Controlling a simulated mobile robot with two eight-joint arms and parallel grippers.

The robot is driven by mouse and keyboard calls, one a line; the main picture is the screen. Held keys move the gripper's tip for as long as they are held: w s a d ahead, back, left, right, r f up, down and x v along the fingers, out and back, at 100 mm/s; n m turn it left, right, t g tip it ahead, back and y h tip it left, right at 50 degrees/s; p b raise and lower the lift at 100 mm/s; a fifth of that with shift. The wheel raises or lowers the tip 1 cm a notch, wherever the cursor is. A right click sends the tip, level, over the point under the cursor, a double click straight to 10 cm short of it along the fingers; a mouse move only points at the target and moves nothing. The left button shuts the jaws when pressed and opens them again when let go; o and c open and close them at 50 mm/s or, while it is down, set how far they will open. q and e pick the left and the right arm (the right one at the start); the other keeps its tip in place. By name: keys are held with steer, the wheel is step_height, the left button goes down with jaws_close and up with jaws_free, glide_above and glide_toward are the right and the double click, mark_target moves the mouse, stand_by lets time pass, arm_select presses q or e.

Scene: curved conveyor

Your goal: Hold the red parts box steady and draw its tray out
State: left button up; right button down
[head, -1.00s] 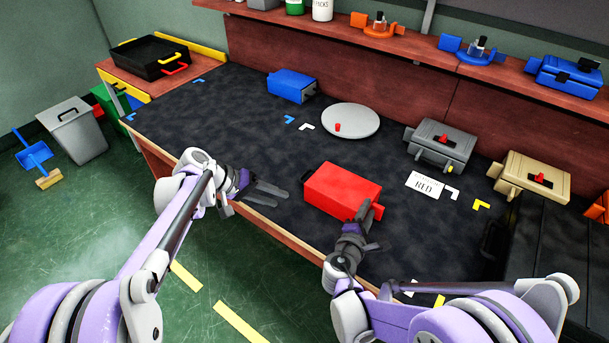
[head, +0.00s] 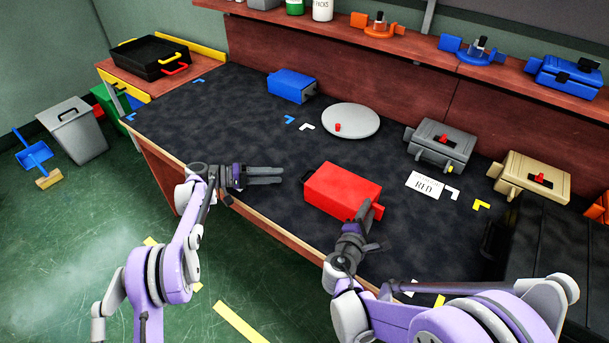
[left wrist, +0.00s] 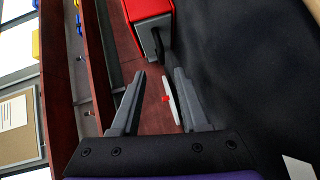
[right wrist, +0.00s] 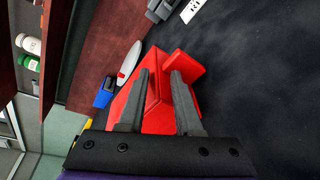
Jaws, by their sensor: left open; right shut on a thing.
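The red parts box (head: 343,188) lies on the dark bench mat near its front edge. Its tray end faces left, with a small dark handle (head: 306,177). In the left wrist view the box (left wrist: 150,8) shows a grey tray front (left wrist: 148,38) with the handle on it. My left gripper (head: 282,175) is open and empty, left of the handle and apart from it, fingers pointing at it. My right gripper (head: 368,211) is shut on a red upright plate at the box's right end; in the right wrist view the plate (right wrist: 188,68) shows by the fingers. The tray looks closed.
A white turntable disc (head: 350,122) and a blue box (head: 291,86) stand behind. A white RED label (head: 425,185) lies right of the box, with grey (head: 440,145) and tan (head: 532,178) boxes beyond.

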mark_target(305, 174)
arm_select(q)
steer(key=x, duration=1)
jaws_close()
stand_by(1.2)
